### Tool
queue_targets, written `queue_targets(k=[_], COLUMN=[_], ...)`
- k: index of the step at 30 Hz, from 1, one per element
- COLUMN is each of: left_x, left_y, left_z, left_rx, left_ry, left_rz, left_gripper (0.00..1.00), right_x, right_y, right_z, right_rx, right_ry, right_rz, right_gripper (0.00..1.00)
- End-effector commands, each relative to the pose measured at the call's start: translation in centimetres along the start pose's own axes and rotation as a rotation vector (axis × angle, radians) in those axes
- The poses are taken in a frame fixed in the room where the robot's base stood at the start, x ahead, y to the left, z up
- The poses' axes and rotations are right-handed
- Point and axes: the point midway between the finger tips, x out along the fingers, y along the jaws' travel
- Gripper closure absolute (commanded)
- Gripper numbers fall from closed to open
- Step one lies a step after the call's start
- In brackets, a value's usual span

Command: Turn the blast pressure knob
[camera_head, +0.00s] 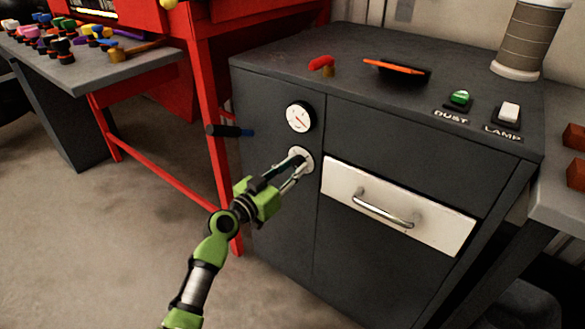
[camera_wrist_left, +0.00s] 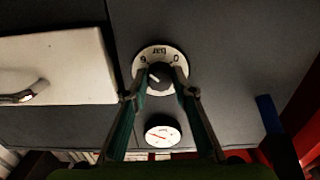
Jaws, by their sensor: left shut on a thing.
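The blast pressure knob (camera_wrist_left: 160,73) is a dark round knob with a white pointer line on a pale dial plate (camera_wrist_left: 147,52) marked "bar", 0 and 6. In the head view the dial plate (camera_head: 306,160) is on the front of the dark grey cabinet, below a round white gauge (camera_head: 300,117) with a red needle. The gauge also shows in the left wrist view (camera_wrist_left: 162,132). My left gripper (camera_head: 298,160) reaches the knob from the front. Its fingers (camera_wrist_left: 161,79) are shut on the knob's two sides and partly hide it. My right gripper is not in view.
A white drawer front (camera_head: 385,222) with a metal handle is right of the knob. A dark-and-blue nozzle or handle (camera_head: 229,131) sticks out left of the gauge. On the cabinet top are a red lever (camera_head: 321,63), a green dust button (camera_head: 460,97) and a lamp switch (camera_head: 508,113).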

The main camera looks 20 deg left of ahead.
Motion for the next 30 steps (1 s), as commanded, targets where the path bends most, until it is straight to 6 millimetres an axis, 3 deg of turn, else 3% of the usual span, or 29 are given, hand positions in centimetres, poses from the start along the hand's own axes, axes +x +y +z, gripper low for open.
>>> queue_targets(k=[14, 30], left_x=[0.0, 0.0], left_y=[0.1, 0.1], left_z=[-0.1, -0.2], left_rx=[-0.341, -0.855], left_ry=[0.0, 0.0], left_rz=[0.001, -0.001], left_gripper=[0.97, 0.97], right_x=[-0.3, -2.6], right_y=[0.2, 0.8], right_z=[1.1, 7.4], right_rx=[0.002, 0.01], right_ry=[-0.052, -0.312], right_rz=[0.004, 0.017], right_gripper=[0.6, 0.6])
